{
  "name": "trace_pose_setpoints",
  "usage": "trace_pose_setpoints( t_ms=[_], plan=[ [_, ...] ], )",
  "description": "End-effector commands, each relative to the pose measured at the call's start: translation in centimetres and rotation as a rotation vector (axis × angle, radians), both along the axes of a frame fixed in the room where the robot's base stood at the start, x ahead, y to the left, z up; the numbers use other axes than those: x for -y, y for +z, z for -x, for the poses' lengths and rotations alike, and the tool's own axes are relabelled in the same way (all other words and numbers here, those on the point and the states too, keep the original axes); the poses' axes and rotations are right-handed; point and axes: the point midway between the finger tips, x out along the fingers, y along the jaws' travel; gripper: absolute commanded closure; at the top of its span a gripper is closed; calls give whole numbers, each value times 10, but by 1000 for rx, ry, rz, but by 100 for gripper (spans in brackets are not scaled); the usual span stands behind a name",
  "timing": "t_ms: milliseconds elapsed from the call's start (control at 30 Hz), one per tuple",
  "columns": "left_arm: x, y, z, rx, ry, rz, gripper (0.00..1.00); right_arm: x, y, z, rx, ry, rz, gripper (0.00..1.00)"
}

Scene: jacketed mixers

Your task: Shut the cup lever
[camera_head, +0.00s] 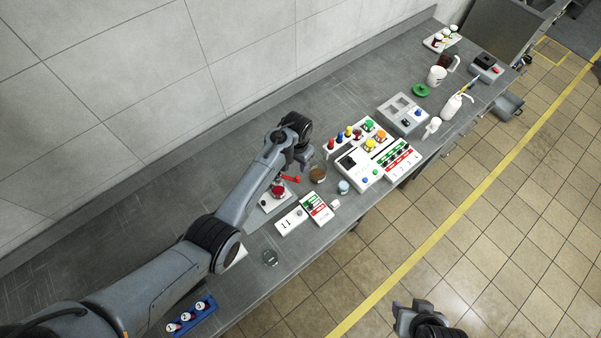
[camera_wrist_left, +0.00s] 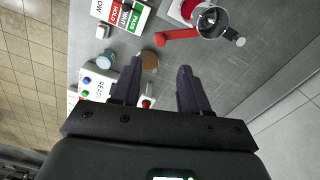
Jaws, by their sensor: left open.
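The cup (camera_head: 278,188) is a metal cup with a red part on a white base, standing on the bench beside my left forearm. Its red lever (camera_head: 291,179) sticks out to the right in the head view. In the left wrist view the cup (camera_wrist_left: 211,20) is at the top, with the red lever (camera_wrist_left: 178,34) reaching out to the left. My left gripper (camera_head: 304,165) is just beyond the lever. In the wrist view its fingers (camera_wrist_left: 157,78) are apart and empty, not touching the lever. My right gripper (camera_head: 411,309) hangs over the floor, its opening unclear.
A brown-topped jar (camera_head: 318,174) and a blue-topped jar (camera_head: 343,187) stand close by on the right. White label panels (camera_head: 317,208) lie in front of the cup. A control box (camera_head: 365,168) stands further right. The bench behind the cup is bare.

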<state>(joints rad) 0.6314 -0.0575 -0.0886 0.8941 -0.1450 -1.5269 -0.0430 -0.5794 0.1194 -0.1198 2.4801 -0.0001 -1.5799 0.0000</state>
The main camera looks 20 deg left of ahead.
Motion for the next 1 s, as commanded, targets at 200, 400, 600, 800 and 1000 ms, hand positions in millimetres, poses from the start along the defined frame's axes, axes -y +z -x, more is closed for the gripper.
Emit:
trace_pose_setpoints(
  t_ms=[200,400,600,800,1000],
  plan=[
    [0,-23,1,-3,1,-1,55,-1,-5,1,-4,-3,-4,57],
    [0,-52,1,-1,1,0,55,-1,-33,1,-3,-2,-4,57],
    [0,-78,1,0,1,0,55,-1,-62,1,-4,-1,-3,57],
    [0,-97,1,0,1,0,55,0,-82,1,-4,2,3,57],
    [0,-103,1,0,1,0,55,1,-89,1,-3,4,6,57]
  ],
)
